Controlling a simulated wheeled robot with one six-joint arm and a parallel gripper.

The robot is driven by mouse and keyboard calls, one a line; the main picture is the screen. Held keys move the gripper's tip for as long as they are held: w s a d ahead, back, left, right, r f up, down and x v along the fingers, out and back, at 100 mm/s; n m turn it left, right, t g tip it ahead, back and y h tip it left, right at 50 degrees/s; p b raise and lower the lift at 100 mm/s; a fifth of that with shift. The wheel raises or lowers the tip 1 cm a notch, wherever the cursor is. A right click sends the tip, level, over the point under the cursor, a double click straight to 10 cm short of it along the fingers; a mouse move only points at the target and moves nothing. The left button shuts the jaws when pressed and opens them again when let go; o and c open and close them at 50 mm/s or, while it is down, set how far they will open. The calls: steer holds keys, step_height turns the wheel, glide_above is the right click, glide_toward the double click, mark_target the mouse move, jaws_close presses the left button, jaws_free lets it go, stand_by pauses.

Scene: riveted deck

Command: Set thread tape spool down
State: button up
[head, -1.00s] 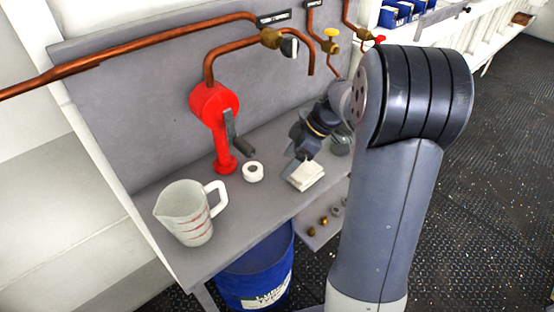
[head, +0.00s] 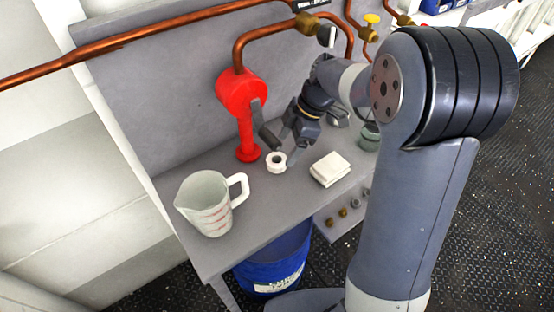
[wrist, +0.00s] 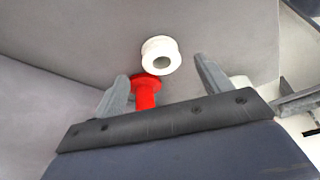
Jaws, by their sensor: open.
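The thread tape spool (head: 276,162), a small white ring with a dark centre hole, sits on the grey bench top just right of the red stand's foot. In the wrist view the spool (wrist: 160,56) lies beyond the fingertips, near the middle between them. My gripper (head: 281,150) is close to the spool in the head view, with its fingers pointing down toward it. In the wrist view my gripper (wrist: 160,88) has its two grey fingers spread apart with nothing held between them. Whether a finger touches the spool cannot be told.
A red stand (head: 245,120) rises right behind the spool, with a grey lever at its side. A measuring jug (head: 211,204) stands at the front left. A white folded cloth or pad (head: 330,168) lies to the right. A blue bucket (head: 270,265) is below the bench.

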mark_target(277, 159)
steer(key=shift+s+a+f, duration=0.1)
steer(key=shift+a+f, duration=0.1)
steer(key=shift+a, duration=0.25)
steer(key=shift+x, duration=2.35)
steer(key=shift+c, duration=0.5)
steer(key=c, duration=1)
steer(key=shift+r, duration=0.1)
